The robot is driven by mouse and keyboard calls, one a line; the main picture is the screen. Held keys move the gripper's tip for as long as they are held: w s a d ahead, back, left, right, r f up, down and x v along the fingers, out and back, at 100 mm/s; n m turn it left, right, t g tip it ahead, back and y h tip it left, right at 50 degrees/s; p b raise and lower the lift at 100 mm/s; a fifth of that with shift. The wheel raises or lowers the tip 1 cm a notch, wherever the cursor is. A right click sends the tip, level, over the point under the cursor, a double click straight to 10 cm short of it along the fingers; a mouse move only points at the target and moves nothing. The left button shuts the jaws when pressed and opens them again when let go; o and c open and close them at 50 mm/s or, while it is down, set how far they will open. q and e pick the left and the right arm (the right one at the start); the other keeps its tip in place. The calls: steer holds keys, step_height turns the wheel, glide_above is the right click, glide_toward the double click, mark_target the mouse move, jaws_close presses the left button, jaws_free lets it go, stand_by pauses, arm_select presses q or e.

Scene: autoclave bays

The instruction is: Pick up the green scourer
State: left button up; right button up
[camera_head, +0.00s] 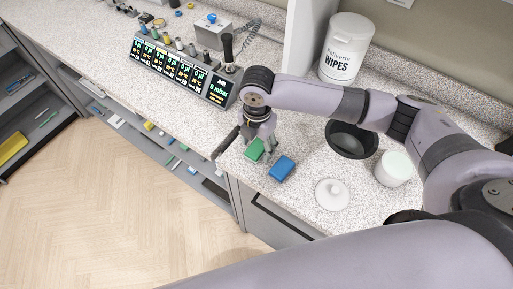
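The green scourer (254,149) lies on the speckled counter near its front edge. A blue scourer or sponge (282,168) lies just to its right, a small gap apart. My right gripper (268,147) points down right beside the green scourer, its grey fingers at the scourer's right side and partly in front of it. The fingers are small and overlap in this view, so I cannot tell how far apart they are or whether they touch the scourer. My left gripper is not in view.
A white lid (332,194), a black bowl (351,139) and a white tub (394,168) stand to the right. A wipes canister (346,48) is behind. A display panel (181,72) stands to the left. The counter's front edge is close to the scourers.

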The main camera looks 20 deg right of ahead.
mark_target(257, 147)
steer(key=c, duration=0.8)
steer(key=shift+o, duration=0.2)
step_height(257, 147, up, 20)
steer(key=b, duration=0.2)
